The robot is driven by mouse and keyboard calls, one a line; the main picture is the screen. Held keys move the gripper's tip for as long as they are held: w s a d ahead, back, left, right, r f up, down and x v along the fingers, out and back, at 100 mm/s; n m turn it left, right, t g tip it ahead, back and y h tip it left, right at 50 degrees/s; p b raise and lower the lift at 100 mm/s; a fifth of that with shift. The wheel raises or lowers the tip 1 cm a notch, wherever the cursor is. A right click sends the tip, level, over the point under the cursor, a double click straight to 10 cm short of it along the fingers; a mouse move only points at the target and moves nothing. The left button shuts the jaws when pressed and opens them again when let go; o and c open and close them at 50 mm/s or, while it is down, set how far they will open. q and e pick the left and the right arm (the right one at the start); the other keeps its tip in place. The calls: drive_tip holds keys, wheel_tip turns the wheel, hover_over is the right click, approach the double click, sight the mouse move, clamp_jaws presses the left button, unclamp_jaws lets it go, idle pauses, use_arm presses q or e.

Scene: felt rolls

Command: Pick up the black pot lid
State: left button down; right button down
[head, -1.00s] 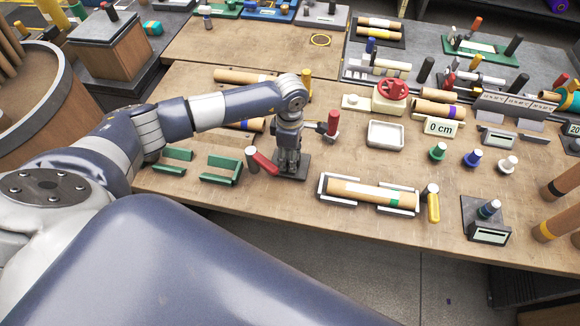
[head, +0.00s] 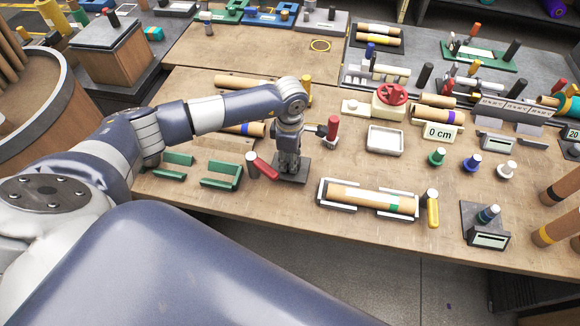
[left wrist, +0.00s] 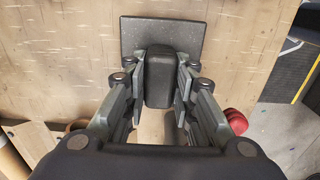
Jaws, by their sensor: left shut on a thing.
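The black pot lid (head: 300,176) is a flat, dark square plate with a block-shaped black handle. It lies on the wooden workbench near its front edge. The plate also shows in the left wrist view (left wrist: 191,36), with the handle (left wrist: 157,76) standing up from it. My left gripper (head: 289,160) points down over the lid. In the left wrist view its fingers (left wrist: 158,92) are shut on the handle, one on each side. I see no gap between plate and bench. My right gripper is not in view.
Green brackets (head: 220,182) are further left. A tray with a brown roll (head: 370,197) lies at the right. Bare bench lies between the lid and the white dish (head: 385,139).

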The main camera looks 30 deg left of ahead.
use_arm(q)
drive_tip(key=shift+r, duration=0.6)
drive_tip(key=shift+p, duration=0.3)
